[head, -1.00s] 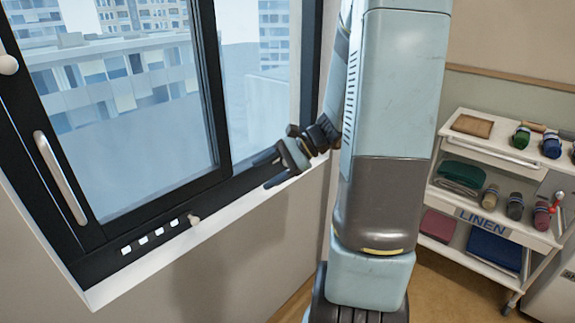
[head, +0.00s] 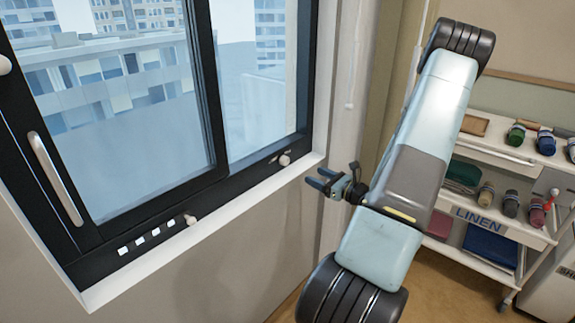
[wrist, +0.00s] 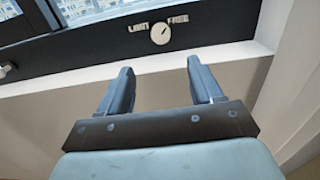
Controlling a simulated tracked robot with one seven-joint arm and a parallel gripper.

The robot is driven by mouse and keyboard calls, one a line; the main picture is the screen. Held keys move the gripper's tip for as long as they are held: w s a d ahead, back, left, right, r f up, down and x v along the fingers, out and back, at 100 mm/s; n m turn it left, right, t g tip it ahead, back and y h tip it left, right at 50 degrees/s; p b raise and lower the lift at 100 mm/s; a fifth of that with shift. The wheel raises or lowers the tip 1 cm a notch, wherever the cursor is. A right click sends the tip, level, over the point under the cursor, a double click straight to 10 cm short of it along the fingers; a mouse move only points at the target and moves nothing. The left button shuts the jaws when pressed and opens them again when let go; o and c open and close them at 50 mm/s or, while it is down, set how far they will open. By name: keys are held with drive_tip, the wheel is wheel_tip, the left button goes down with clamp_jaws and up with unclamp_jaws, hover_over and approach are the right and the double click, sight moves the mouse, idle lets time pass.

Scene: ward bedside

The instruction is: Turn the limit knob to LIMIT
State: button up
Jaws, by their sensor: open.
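The limit knob (wrist: 160,33) is a small pale round dial on the dark lower window frame, between the words LIMIT on its left and FREE on its right. A dark mark on its face appears to lean up and right, toward FREE. In the head view the knob (head: 284,159) sits on the frame below the right pane. My gripper (head: 319,181) is open and empty, below and right of the knob, apart from it. In the wrist view the fingers of my gripper (wrist: 159,66) point toward the sill, with the knob beyond and roughly centred between them.
A white sill (head: 206,231) juts out below the frame. Another small knob (head: 191,220) sits farther left beside several white squares. A long window handle (head: 55,178) stands at left. A linen cart (head: 500,235) is behind my arm at right.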

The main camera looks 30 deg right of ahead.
sight(286, 163)
drive_tip(key=x, duration=1.3)
drive_tip(key=shift+w+f, duration=0.1)
drive_tip(key=shift+w, duration=0.25)
drive_tip(key=shift+c, duration=0.5)
drive_tip(key=c, duration=0.9)
drive_tip(key=shift+a, duration=0.35)
drive_tip(key=shift+c, duration=0.3)
drive_tip(key=shift+d, duration=0.2)
